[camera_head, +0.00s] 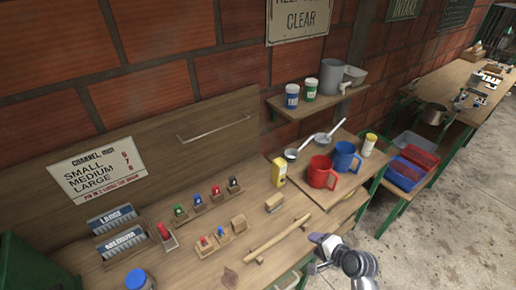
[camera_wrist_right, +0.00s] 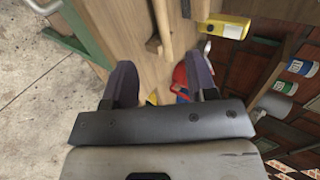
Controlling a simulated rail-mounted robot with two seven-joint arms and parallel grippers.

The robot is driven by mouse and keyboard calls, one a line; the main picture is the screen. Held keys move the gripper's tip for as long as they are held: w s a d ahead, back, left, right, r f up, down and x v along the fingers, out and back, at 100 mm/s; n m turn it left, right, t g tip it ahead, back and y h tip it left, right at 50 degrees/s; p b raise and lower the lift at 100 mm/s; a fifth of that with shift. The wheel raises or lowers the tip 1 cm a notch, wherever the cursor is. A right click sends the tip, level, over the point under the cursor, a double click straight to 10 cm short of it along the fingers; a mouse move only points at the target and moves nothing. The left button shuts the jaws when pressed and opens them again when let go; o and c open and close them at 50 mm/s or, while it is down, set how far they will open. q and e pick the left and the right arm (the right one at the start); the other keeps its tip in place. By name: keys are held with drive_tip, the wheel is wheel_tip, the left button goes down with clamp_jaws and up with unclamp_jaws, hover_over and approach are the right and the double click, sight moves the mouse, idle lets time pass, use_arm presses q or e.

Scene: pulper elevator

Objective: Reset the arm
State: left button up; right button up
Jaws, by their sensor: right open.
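My right gripper (camera_head: 322,239) is at the front edge of the wooden workbench in the head view, low and right of centre. In the right wrist view my right gripper (camera_wrist_right: 163,85) shows two dark fingers spread apart with nothing held between them. A wooden bar (camera_head: 276,239) lies along the bench to the left of the gripper, apart from it. My left gripper is not in the head view.
A red mug (camera_head: 321,173) and a blue mug (camera_head: 345,157) stand on the bench beyond the gripper. A yellow box (camera_head: 279,172) and small coloured pieces in wooden holders stand farther left. Red and blue bins (camera_head: 404,175) sit at right. Concrete floor (camera_head: 440,235) is open at lower right.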

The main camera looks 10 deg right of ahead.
drive_tip(key=s+a+r+n+g+h, duration=0.2)
drive_tip(key=s+r+n+h, duration=0.2)
drive_tip(key=s+r+n, duration=0.7)
drive_tip(key=s+a+f+n+g, duration=0.2)
drive_tip(key=s+f, duration=0.3)
drive_tip(key=s, duration=0.5)
drive_tip(key=s+a+f+n+g, duration=0.2)
drive_tip(key=s+f, duration=0.4)
drive_tip(key=s, duration=0.4)
wheel_tip(320, 180, up, 20)
drive_tip(key=p, duration=2)
drive_tip(key=shift+s, duration=0.35)
